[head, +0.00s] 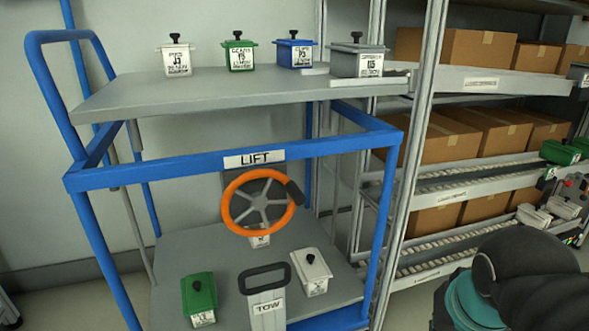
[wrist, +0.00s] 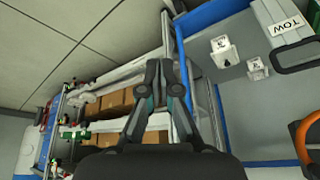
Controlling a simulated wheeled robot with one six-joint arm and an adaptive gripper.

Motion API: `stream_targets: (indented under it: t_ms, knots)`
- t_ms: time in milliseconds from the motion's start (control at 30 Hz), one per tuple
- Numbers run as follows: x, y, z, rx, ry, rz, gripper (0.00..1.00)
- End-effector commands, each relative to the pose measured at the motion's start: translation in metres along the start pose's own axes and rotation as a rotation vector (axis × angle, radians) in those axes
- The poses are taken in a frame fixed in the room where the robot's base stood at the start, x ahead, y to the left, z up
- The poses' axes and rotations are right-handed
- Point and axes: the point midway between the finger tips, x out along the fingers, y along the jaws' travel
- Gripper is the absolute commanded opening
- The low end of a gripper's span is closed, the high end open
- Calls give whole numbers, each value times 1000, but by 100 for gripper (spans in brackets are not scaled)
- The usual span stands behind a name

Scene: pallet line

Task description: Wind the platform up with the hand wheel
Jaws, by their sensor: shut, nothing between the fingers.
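The orange hand wheel (head: 258,202) is mounted under the LIFT label (head: 254,158) on the blue-framed cart. Its dark knob sits at the upper right of the rim. Part of the wheel also shows at the right edge of the wrist view (wrist: 303,140). The grey upper platform (head: 200,97) stands above the blue frame and carries several small lidded boxes. My gripper (wrist: 160,62) is shut and empty, apart from the wheel. In the head view only my dark arm shows at the lower right; the fingers are out of sight.
A TOW handle (head: 267,299) rises in front of the wheel. A green box (head: 200,300) and a white box (head: 311,272) sit on the lower deck. The blue front rail (head: 190,163) crosses above the wheel. A shelf rack with cartons (head: 478,53) stands at right.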

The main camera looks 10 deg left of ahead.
Motion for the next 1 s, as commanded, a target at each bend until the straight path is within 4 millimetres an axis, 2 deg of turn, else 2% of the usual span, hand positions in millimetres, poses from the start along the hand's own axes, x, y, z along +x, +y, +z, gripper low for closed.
stream_targets:
  t_ms: [33,267,367,500,633,800,900,1000]
  knots:
    - [-19,-11,-21,21,-28,9,0]
    - [-71,-67,-94,200,-123,134,0]
    - [-92,-101,-122,281,-129,205,0]
    - [-120,-156,-152,398,-98,307,0]
    - [-146,-215,-168,519,-30,394,0]
    - [-175,-285,-171,671,90,468,0]
    - [-187,-314,-167,742,151,490,0]
    - [-195,-332,-163,792,194,500,0]
